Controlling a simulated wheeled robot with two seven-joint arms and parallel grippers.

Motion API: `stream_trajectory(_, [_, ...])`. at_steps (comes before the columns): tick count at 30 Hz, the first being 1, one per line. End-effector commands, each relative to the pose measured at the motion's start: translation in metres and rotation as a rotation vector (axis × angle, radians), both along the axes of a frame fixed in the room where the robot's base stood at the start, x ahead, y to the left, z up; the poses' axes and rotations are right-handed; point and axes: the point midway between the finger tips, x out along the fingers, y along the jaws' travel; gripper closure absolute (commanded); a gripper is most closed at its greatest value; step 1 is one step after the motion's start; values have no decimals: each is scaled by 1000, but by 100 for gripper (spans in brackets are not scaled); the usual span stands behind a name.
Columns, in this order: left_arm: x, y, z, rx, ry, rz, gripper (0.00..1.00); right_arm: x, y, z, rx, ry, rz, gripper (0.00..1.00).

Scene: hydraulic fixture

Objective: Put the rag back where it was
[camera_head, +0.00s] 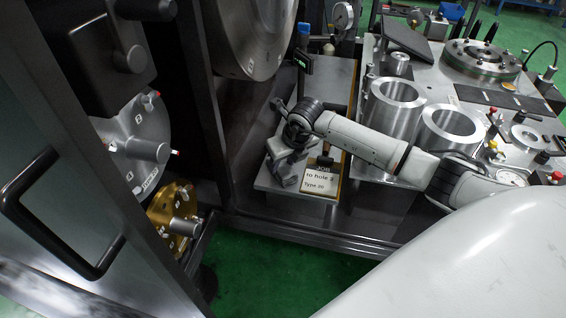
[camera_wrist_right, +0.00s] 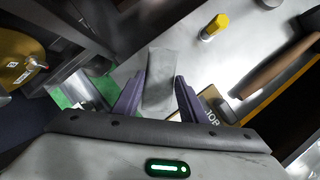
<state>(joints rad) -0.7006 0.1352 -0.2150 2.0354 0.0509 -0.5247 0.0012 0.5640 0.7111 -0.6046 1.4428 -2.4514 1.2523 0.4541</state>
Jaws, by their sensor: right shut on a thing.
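The rag is a grey cloth (camera_wrist_right: 159,82) between the two purple fingers of my right gripper (camera_wrist_right: 158,98) in the right wrist view. The gripper is shut on it, and the cloth extends out past the fingertips. In the head view my right gripper (camera_head: 290,150) points down over the left part of a light metal bench top, and the grey rag (camera_head: 285,172) shows just below it. I cannot tell whether the rag touches the bench top. My left gripper is not in view.
A job card (camera_head: 320,183) lies at the bench's front edge, right of the rag. A wooden-handled hammer (camera_wrist_right: 275,72) and a yellow-ended item (camera_wrist_right: 214,27) lie on the surface. Metal cylinders (camera_head: 394,107) stand to the right. A brass flange (camera_head: 174,212) and dark cabinet stand left.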

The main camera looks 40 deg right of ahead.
Motion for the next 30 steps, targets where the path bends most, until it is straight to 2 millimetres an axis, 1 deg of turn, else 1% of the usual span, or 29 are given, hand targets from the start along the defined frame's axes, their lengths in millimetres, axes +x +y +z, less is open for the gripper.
stream_trajectory(2, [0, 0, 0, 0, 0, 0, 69, 0, 0, 0, 0, 1, 0, 87])
stream_trajectory(3, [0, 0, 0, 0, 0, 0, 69, 0, 0, 0, 0, 2, 0, 58])
stream_trajectory(6, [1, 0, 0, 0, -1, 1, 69, -1, 0, 0, 0, 2, 0, 43])
stream_trajectory(14, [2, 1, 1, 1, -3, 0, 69, 0, 0, 1, 0, 2, 0, 43])
stream_trajectory(17, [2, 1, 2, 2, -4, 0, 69, -2, 0, 5, 0, 1, 0, 43])
stream_trajectory(20, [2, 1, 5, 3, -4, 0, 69, -6, 0, 17, 0, 0, 1, 43])
stream_trajectory(25, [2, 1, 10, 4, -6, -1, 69, -20, 1, 50, -2, -1, 2, 43])
stream_trajectory(30, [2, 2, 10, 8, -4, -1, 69, -33, 2, 82, -2, -2, 1, 43])
